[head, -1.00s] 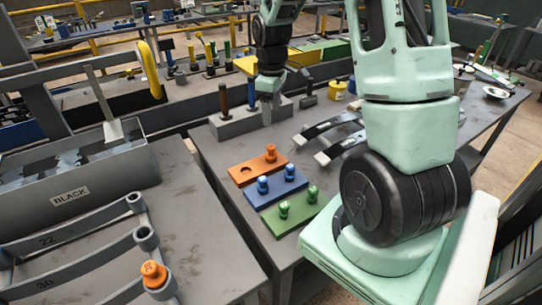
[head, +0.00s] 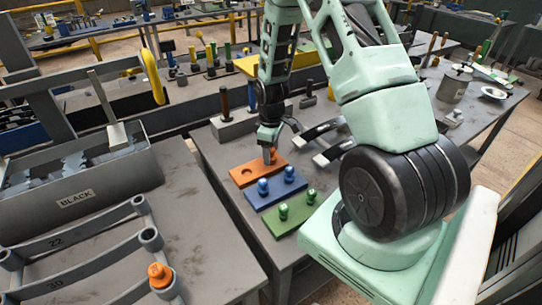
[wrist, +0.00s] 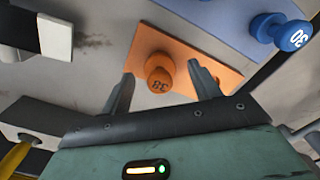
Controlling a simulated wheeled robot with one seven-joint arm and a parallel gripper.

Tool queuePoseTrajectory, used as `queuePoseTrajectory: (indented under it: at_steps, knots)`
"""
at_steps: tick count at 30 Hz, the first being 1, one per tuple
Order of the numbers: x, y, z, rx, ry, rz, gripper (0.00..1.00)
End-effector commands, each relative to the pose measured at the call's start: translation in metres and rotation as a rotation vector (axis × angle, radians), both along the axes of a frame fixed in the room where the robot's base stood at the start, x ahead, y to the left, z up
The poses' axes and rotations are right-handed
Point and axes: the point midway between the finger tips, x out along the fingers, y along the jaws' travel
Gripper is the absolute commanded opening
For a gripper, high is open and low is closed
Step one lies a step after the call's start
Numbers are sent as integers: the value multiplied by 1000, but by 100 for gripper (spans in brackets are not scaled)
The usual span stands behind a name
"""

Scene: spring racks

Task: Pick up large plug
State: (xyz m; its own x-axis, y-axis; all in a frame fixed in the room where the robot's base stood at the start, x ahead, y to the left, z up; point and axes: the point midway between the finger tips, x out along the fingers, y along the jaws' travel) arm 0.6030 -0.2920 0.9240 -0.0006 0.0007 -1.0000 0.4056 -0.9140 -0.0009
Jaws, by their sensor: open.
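An orange plug with a dark number on its head stands upright at the right end of the orange plate (head: 240,177). In the wrist view the plug (wrist: 160,79) lies between the two fingers of my gripper (wrist: 160,70). The fingers are spread, with a gap visible on each side of the plug. Another orange plug (head: 159,274) sits in a ring of the grey rack at lower left.
A blue plate (head: 262,201) with two blue plugs and a green plate (head: 278,225) with two green plugs lie in front. A grey block (head: 225,128) with a brown peg stands behind.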

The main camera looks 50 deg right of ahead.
Motion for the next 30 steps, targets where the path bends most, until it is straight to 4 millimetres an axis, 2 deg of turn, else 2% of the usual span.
queuePoseTrajectory:
  at_steps: [9, 10, 14, 25, 30]
  knots:
    - [0, 0, -6, 0, 0, 0, 62]
    - [0, 0, -6, -1, 0, 0, 56]
    - [0, 0, -6, -1, 0, 0, 20]
    - [0, 0, -5, -1, -1, 1, 20]
    - [1, 0, 2, -2, -4, 0, 20]
